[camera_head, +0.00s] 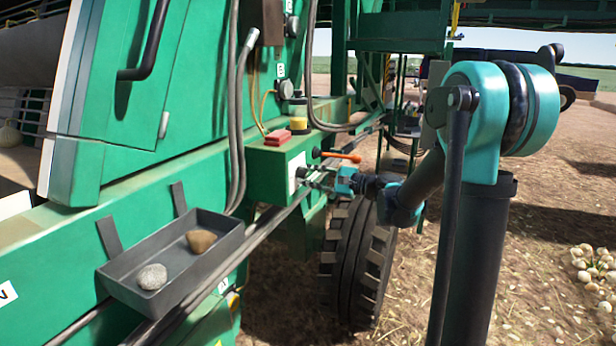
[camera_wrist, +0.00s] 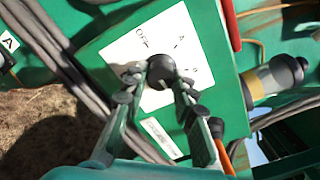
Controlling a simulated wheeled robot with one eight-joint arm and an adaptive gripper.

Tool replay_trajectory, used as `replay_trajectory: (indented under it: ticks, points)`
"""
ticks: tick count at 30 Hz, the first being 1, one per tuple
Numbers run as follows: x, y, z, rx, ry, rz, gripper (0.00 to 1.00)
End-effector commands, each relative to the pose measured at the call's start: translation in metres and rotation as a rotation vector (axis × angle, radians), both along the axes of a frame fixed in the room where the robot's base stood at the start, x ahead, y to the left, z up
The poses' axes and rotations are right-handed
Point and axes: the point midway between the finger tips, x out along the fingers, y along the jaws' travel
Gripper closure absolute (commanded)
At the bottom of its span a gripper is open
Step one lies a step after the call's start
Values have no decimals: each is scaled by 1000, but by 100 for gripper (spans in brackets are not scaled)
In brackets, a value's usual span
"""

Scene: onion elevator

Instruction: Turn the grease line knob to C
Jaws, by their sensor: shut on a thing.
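The grease line knob (camera_wrist: 159,70) is a dark round knob on a white label plate (camera_wrist: 120,50) on a green box. The plate carries the marking OFF and an A; another marking is unclear, and I cannot read a C. My gripper (camera_wrist: 160,80) is shut on the knob, with its fingers on both sides of it. In the head view my gripper (camera_head: 310,178) reaches from the right to the white plate (camera_head: 297,172) on the green box's front face. The knob itself is hidden there, and its pointer direction cannot be told.
An orange-handled lever (camera_head: 342,156) sticks out just above my gripper. A grey tray (camera_head: 205,265) with two stones hangs to the left. Hoses run close by.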

Motion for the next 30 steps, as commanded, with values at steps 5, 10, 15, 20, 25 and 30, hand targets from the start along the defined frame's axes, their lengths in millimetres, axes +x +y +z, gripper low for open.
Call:
replay_trajectory:
  ticks: [5,10,15,20,25,30]
  points:
    - [0,0,-1,18,55,-1,100]
    - [0,0,-1,26,80,-2,100]
    - [0,0,-1,28,86,-2,100]
    - [0,0,-1,27,85,-1,100]
    - [-1,0,-1,28,85,0,64]
    - [0,0,-1,29,84,0,53]
